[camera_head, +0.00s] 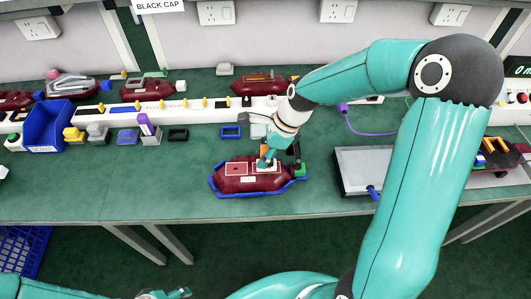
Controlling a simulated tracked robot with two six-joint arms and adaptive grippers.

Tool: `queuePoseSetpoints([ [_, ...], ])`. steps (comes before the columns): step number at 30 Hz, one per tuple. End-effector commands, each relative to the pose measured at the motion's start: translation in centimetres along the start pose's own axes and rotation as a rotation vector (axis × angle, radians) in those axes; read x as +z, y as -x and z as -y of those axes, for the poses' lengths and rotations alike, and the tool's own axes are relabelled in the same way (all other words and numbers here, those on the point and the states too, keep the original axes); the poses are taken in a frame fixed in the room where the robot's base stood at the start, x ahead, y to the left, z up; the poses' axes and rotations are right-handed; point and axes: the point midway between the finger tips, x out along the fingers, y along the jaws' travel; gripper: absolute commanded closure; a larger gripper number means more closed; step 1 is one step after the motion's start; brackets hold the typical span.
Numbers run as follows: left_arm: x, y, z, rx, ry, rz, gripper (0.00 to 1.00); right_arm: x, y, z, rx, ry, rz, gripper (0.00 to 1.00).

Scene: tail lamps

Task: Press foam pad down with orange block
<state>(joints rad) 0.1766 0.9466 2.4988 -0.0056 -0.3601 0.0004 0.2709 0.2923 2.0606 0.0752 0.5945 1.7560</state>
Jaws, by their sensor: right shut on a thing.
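A dark red tail lamp (228,184) lies in a blue tray (217,190) near the front of the green table. A pale patch, apparently the foam pad (276,168), lies on top of the lamp at its right half. My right gripper (266,163) points down over this patch and is shut on the small orange block (264,149), which is mostly hidden by the fingers. Whether the block touches the pad is too small to tell. My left gripper (165,294) is at the bottom edge, away from the table, partly cut off; its jaw state is unclear.
A white rail (200,111) runs along the table behind the lamp, with more red lamps beyond it. A blue bin (46,125) and several small coloured blocks stand at left. A grey flat box (362,172) is right of the tray. The table left of the tray is clear.

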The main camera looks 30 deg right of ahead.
Motion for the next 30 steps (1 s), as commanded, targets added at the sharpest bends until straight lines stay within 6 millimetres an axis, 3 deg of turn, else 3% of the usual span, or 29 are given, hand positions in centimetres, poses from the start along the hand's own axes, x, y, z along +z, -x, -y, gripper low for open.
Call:
queuePoseSetpoints([
  [30,-0.01,-0.54,0.2,0.0,0.0,0.0,0.35,-0.43,-0.87,-0.02,0.001,-0.001,0.0,0.99],
])
